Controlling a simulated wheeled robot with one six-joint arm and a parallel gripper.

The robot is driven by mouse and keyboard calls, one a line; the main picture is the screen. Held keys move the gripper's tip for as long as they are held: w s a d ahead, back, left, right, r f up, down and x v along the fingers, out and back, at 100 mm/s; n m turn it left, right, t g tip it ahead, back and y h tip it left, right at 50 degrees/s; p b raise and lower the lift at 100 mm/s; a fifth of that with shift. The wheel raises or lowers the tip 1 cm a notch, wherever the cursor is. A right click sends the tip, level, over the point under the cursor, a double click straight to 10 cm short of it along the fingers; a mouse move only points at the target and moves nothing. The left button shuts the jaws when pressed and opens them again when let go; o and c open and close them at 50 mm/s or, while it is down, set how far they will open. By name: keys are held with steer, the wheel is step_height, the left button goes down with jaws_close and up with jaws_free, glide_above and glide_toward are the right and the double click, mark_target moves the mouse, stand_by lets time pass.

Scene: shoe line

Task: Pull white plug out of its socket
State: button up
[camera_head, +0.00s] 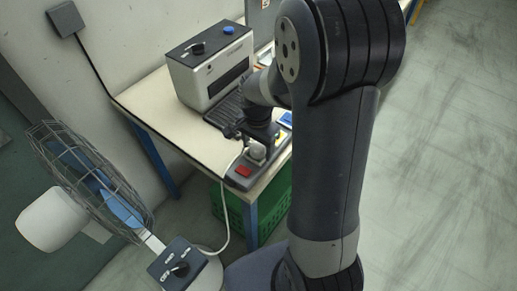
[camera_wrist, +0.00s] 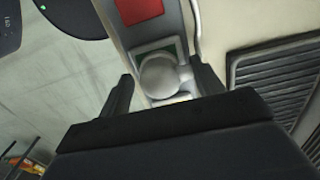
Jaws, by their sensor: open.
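The white plug (camera_head: 257,152) sits in a grey power strip (camera_head: 239,182) at the near corner of the table, with its white cord running down the front towards the floor. In the wrist view the round plug (camera_wrist: 160,75) covers most of a green-edged socket (camera_wrist: 176,47). My gripper (camera_wrist: 163,90) is open, with one finger on each side of the plug. I see no clear contact between the fingers and the plug.
A red switch (camera_head: 243,171) is at the strip's near end. A grey machine (camera_head: 211,66) with a ribbed tray stands behind. A fan (camera_head: 95,180) with a control box (camera_head: 178,265) stands at left. A green crate (camera_head: 272,205) is under the table.

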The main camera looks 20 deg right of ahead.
mark_target(258, 145)
steer(key=shift+c, duration=0.3)
steer(key=c, duration=1.2)
steer(key=shift+c, duration=0.3)
steer(key=shift+r, duration=0.15)
steer(key=shift+r+p, duration=2.4)
steer(key=shift+r, duration=0.5)
